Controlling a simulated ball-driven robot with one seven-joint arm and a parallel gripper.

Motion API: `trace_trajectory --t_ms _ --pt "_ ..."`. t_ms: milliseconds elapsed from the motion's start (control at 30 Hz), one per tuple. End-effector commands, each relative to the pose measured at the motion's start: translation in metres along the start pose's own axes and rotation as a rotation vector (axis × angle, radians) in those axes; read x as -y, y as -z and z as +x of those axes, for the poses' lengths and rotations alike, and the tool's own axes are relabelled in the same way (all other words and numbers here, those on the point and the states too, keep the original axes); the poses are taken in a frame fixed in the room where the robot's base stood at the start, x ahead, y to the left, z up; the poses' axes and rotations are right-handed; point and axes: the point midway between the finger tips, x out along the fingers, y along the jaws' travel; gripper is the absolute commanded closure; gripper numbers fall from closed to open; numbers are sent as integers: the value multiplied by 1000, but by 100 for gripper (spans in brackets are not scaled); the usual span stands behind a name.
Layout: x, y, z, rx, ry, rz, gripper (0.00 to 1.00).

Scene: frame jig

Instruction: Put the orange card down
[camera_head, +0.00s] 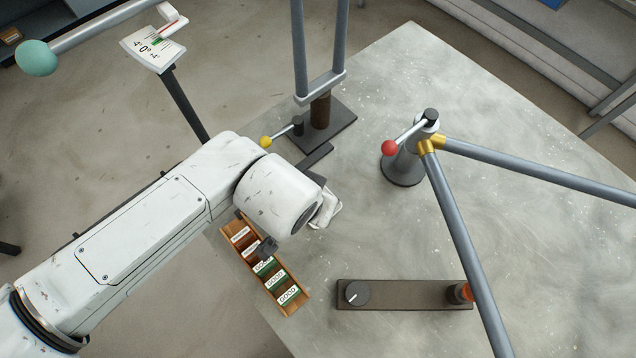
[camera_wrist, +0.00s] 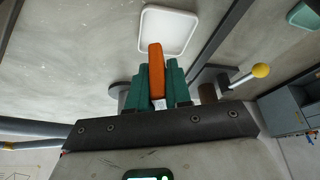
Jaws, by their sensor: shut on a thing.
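The orange card (camera_wrist: 156,70) stands upright, edge-on, between the teal fingers of my gripper (camera_wrist: 160,80) in the wrist view. The fingers are shut on it, and a small white patch shows near its base. A shallow white tray (camera_wrist: 180,24) with rounded corners lies beyond the card in that view; I cannot tell whether the card touches it. In the head view my arm's end hides the fingers and the card. A white edge (camera_head: 328,211), perhaps the tray, shows just right of the wrist.
A wooden rack (camera_head: 291,303) of labelled cards, some reading GOOD, lies below my wrist. A yellow-knobbed lever (camera_head: 266,141) and a red-knobbed lever post (camera_head: 389,148) stand nearby. A dark bar with a dial (camera_head: 405,294) is at lower right. Grey tubes (camera_head: 464,245) cross the right side.

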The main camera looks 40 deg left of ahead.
Motion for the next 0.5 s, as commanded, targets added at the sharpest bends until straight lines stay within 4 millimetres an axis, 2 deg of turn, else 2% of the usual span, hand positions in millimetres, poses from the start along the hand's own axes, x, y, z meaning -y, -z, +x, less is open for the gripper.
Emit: trace_trajectory --t_ms 100,200,500 --pt "4 7 25 3 -1 0 100" --pt "7 10 39 2 -1 0 100" --pt "10 12 65 3 -1 -1 100"
